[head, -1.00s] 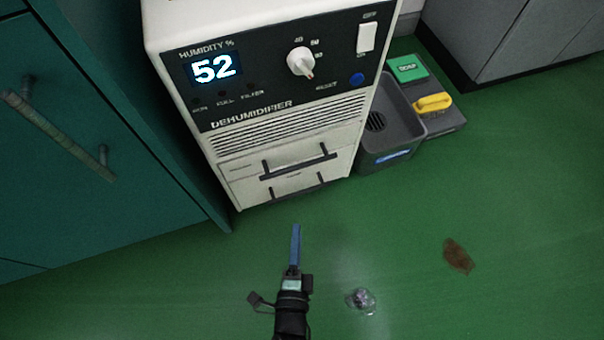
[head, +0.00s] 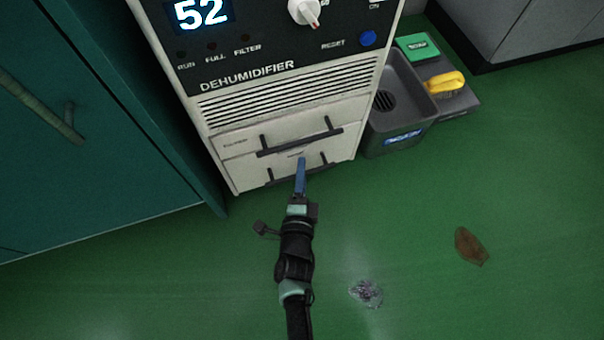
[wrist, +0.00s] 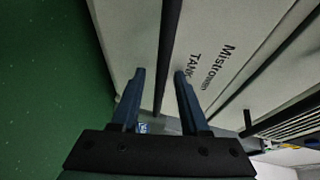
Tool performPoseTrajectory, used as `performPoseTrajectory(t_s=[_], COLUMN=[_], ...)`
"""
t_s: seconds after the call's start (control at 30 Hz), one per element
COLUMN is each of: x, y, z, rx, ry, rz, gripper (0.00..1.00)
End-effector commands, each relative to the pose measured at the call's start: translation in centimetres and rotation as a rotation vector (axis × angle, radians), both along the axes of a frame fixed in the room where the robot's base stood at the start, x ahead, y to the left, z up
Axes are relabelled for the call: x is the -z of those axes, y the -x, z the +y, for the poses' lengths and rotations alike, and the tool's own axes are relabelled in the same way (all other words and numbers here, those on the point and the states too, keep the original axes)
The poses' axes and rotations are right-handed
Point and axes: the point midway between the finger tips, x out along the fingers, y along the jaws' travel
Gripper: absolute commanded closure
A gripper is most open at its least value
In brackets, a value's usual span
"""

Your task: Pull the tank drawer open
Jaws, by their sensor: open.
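The tank drawer (head: 242,176) is the lower pale drawer at the foot of the dehumidifier, and it looks shut. Its "TANK" label faces my camera in the wrist view (wrist: 205,30). Its dark bar handle (head: 275,180) is partly hidden by my gripper in the head view. My gripper (head: 301,160) is open and empty, reaching toward the drawer front.
An upper drawer with its own dark handle (head: 300,137) sits just above. A teal cabinet (head: 110,130) stands close on the left. A grey bin (head: 393,138) stands at the right.

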Motion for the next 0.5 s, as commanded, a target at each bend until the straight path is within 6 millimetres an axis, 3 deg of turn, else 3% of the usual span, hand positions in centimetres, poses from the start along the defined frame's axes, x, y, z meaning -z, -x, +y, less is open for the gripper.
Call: performPoseTrajectory(t_s=[0.2, 0.47, 0.5], x=[-0.04, -0.03, -0.03], y=[-0.03, -0.01, -0.01], z=[-0.03, -0.03, -0.02], rx=[0.001, 0.001, 0.001], ry=[0.000, 0.000, 0.000], rz=[0.000, 0.000, 0.000], gripper=[0.55, 1.00, 1.00])
